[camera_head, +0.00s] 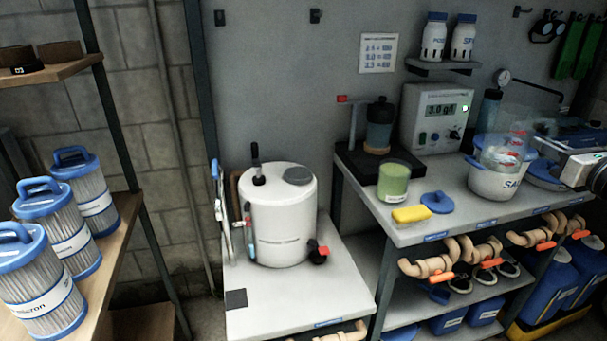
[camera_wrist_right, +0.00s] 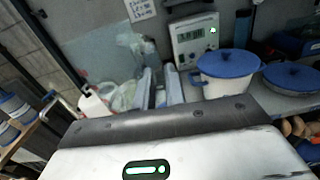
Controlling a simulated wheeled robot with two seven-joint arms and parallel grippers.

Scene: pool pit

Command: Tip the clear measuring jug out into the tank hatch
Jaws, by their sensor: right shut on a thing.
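The clear measuring jug (camera_head: 503,152) is see-through with red marks and shows at the right of the head view, in front of a white pot. It also shows in the right wrist view (camera_wrist_right: 118,65), beyond the fingers. My right gripper (camera_head: 534,143) is shut on the jug and holds it over the bench; its pale fingers show in the wrist view (camera_wrist_right: 158,86). I cannot tell whether the jug holds anything. The white tank (camera_head: 281,225) stands on a lower stand left of the jug, with a round grey hatch (camera_head: 299,175) on top. My left gripper is not in view.
The white pot (camera_head: 492,184) and blue lids are by the jug. A green tub (camera_head: 394,180), yellow sponge (camera_head: 411,214), small blue lid (camera_head: 438,202) and meter box (camera_head: 434,118) stand between jug and tank. A black fitting (camera_head: 257,168) rises beside the hatch.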

